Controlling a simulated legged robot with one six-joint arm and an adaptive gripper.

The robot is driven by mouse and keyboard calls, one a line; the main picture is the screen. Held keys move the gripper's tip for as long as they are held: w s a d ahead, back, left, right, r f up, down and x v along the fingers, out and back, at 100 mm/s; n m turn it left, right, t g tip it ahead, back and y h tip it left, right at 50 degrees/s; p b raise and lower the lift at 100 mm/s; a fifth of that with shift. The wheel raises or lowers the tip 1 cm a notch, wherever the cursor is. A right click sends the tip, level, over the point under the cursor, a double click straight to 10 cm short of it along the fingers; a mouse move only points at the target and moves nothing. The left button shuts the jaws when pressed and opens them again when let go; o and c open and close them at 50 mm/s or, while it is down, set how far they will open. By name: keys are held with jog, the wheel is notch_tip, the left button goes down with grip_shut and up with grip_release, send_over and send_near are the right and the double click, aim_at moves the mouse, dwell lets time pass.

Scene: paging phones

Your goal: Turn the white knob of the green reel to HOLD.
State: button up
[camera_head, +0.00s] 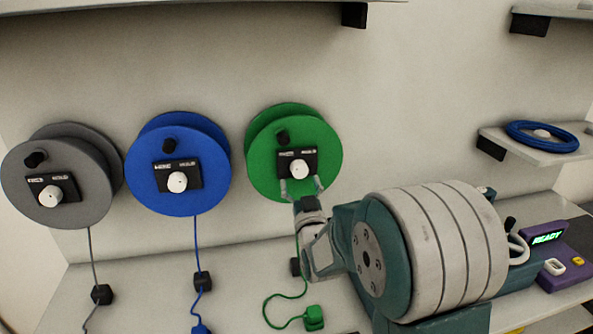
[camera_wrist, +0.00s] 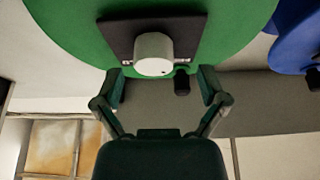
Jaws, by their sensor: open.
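The green reel (camera_head: 262,168) hangs on the wall, to the right of the blue and grey reels. Its white knob (camera_head: 299,168) sits on a black label plate (camera_head: 311,157); the lettering is too small to read surely. My gripper (camera_head: 302,186) is open just below the knob in the head view. In the wrist view, the white knob (camera_wrist: 154,55) stands out from its dark plate (camera_wrist: 189,32) on the green reel (camera_wrist: 75,25). There my open gripper (camera_wrist: 162,78) has its fingertips apart on either side, short of the knob and not visibly touching it.
The blue reel (camera_head: 208,193) and grey reel (camera_head: 77,209) have similar white knobs. A green cord (camera_head: 268,302) hangs down to a green plug (camera_head: 314,318). A purple device (camera_head: 563,270) reading READY stands right. A shelf (camera_head: 545,156) holds a blue coil (camera_head: 516,133).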

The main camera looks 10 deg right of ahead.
aim_at(298, 173)
jog(key=shift+d+x, duration=0.2)
jog(key=shift+x, duration=0.7)
jog(key=shift+d+x, duration=0.2)
jog(key=shift+x, duration=0.7)
jog(key=shift+a, duration=0.2)
jog(key=c, duration=1.1)
jog(key=shift+m, duration=0.3)
jog(key=shift+c, duration=0.2)
jog(key=m+h, duration=0.3)
jog(key=m, duration=0.3)
jog(key=shift+r, duration=0.1)
jog(key=m+g+h, duration=0.1)
jog(key=m, duration=0.2)
jog(key=m+g+h, duration=0.1)
jog(key=m, duration=0.2)
jog(key=shift+h, duration=0.4)
jog(key=m+g, duration=0.1)
jog(key=m, duration=0.2)
jog(key=m+g+h, duration=0.1)
jog(key=m, duration=0.2)
jog(key=shift+m+g, duration=0.9)
jog(key=shift+m, duration=1)
